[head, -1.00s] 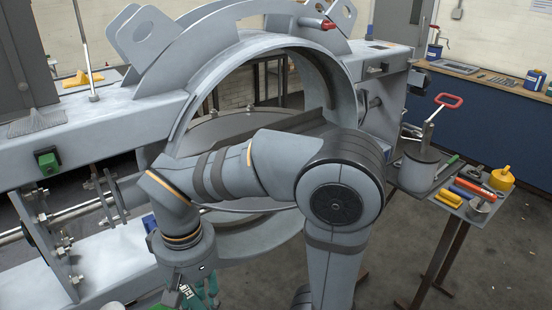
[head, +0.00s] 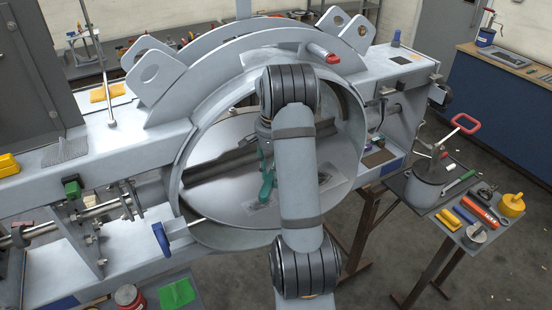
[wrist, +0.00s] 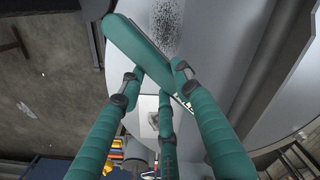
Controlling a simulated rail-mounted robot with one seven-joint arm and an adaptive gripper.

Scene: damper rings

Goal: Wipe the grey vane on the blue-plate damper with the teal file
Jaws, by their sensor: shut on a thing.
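The grey vane (head: 222,206) is a broad disc inside the damper ring (head: 190,130), with a dark bar across it. My gripper (head: 266,178) has teal fingers and reaches down inside the ring, over the vane. In the wrist view my gripper (wrist: 155,80) is shut on the teal file (wrist: 138,46), which lies slanted across the fingertips. A dark speckled patch (wrist: 166,22) shows on the grey surface just beyond the file. Whether the file touches the vane I cannot tell. My arm hides part of the vane in the head view.
A small blue plate (head: 392,168) sits on the frame right of the ring. A red-handled pot (head: 428,182) and a tool stand (head: 470,225) are at the right. A green cloth (head: 177,293) lies at the lower left. The ring's rim surrounds my gripper closely.

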